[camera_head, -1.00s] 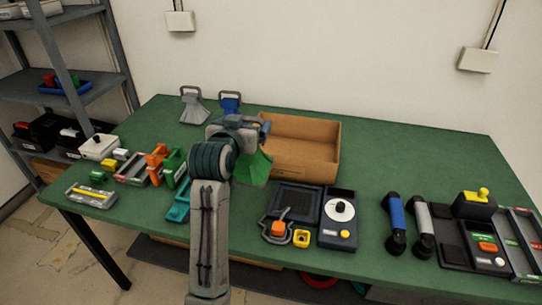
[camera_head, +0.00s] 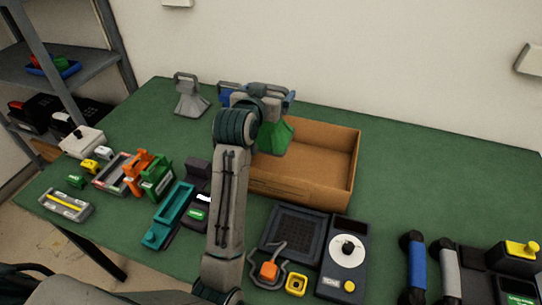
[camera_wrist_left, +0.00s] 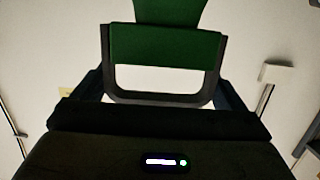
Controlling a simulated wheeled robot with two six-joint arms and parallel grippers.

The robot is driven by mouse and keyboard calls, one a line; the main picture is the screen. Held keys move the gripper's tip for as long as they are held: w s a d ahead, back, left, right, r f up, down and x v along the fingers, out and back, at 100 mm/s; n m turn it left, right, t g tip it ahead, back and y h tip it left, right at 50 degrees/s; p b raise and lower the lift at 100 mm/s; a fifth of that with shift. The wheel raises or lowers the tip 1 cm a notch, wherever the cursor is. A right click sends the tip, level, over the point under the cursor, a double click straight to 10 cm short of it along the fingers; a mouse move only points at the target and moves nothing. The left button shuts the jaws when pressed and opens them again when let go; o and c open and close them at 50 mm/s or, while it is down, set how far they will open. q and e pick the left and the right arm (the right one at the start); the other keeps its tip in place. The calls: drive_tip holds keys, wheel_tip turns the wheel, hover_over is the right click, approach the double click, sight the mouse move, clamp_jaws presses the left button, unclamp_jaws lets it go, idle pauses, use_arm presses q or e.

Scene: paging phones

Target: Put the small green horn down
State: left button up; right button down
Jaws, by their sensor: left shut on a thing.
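The small green horn (camera_head: 277,137) is held by my left gripper (camera_head: 262,98), flared end down. It overlaps the left side of the open cardboard box (camera_head: 300,187) in the head view; whether it touches anything underneath is unclear. In the left wrist view the horn (camera_wrist_left: 165,45) shows as a green body with a dark handle frame between the fingers. My left gripper is shut on it, and my arm hides part of the scene. A grey horn (camera_head: 191,98) stands at the table's back left. A blue horn (camera_head: 228,92) is partly hidden behind my gripper.
The green table (camera_head: 420,150) is clear right of the box. A dark device with a white dial (camera_head: 347,250) and a dark tray (camera_head: 293,236) lie in front of the box. Teal (camera_head: 165,217), orange and green devices crowd the left side.

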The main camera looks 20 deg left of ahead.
use_arm(q)
drive_tip(key=f+p, duration=0.1)
drive_tip(key=f, duration=0.4)
drive_tip(key=f+p, duration=0.1)
drive_tip(key=f, duration=0.5)
drive_tip(key=shift+s+f, duration=0.2)
drive_tip(key=shift+f, duration=0.7)
wheel_tip(320, 180, down, 3)
drive_tip(key=shift+f+p, duration=0.2)
drive_tip(key=shift+p, duration=0.1)
use_arm(e)
drive_tip(key=r, duration=0.2)
drive_tip(key=shift+w+a+r, duration=0.1)
drive_tip(key=shift+a+r, duration=0.15)
drive_tip(key=shift+r, duration=0.15)
use_arm(q)
drive_tip(key=o, duration=1.3)
drive_tip(key=shift+f, duration=0.15)
drive_tip(key=b, duration=0.2)
approach(264, 139)
drive_tip(key=shift+w+a+f, duration=0.1)
drive_tip(key=shift+w+f, duration=0.2)
drive_tip(key=shift+f, duration=0.45)
drive_tip(key=shift+w+f, duration=0.35)
drive_tip(key=shift+f, duration=0.35)
drive_tip(key=shift+w+f, duration=0.3)
drive_tip(key=shift+f, duration=0.45)
use_arm(e)
drive_tip(key=shift+a+f, duration=0.1)
drive_tip(key=shift+f, duration=1.15)
